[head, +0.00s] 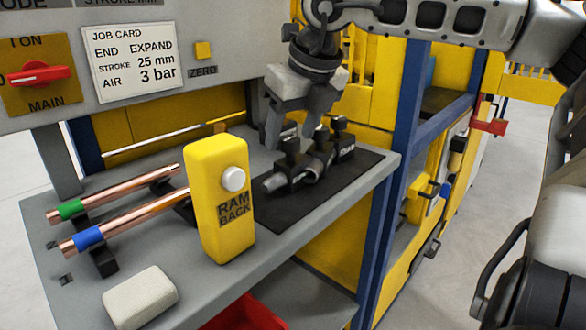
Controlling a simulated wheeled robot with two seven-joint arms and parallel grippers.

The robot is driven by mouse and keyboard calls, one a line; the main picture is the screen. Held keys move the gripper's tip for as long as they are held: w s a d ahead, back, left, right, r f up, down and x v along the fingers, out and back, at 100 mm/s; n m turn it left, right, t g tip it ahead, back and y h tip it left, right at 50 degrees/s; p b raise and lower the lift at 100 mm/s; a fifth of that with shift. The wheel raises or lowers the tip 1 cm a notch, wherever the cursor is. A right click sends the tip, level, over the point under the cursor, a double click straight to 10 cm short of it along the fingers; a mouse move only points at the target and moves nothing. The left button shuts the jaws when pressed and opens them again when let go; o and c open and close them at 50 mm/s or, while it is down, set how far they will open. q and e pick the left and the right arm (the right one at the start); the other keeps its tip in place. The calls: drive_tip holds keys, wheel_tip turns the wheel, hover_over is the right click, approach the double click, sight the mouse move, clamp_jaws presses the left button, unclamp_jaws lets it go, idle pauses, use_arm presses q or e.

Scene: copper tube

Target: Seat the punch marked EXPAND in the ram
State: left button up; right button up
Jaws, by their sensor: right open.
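Several dark grey metal punches (300,166) sit close together on a black mat (285,205) at the right of the bench. One at the back right carries small pale lettering too small to read, so I cannot tell which is marked EXPAND. My right gripper (296,138) comes down from above, open, with its fingers just over or around the rear of the punches. I cannot tell whether it touches any. A yellow box marked RAM BACK (218,195) with a white button stands in front of the mat. I cannot make out the ram itself. My left gripper is not in view.
Two copper tubes, one with a green band (130,188) and one with a blue band (130,222), lie on dark rests at left. A pale block (140,297) lies at the front. A job card (135,62) reads END EXPAND. A blue post (390,165) stands beyond the bench's right edge.

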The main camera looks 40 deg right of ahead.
drive_tip(key=shift+x, duration=1.2)
clamp_jaws()
drive_tip(key=shift+r, duration=0.15)
idle(0.3)
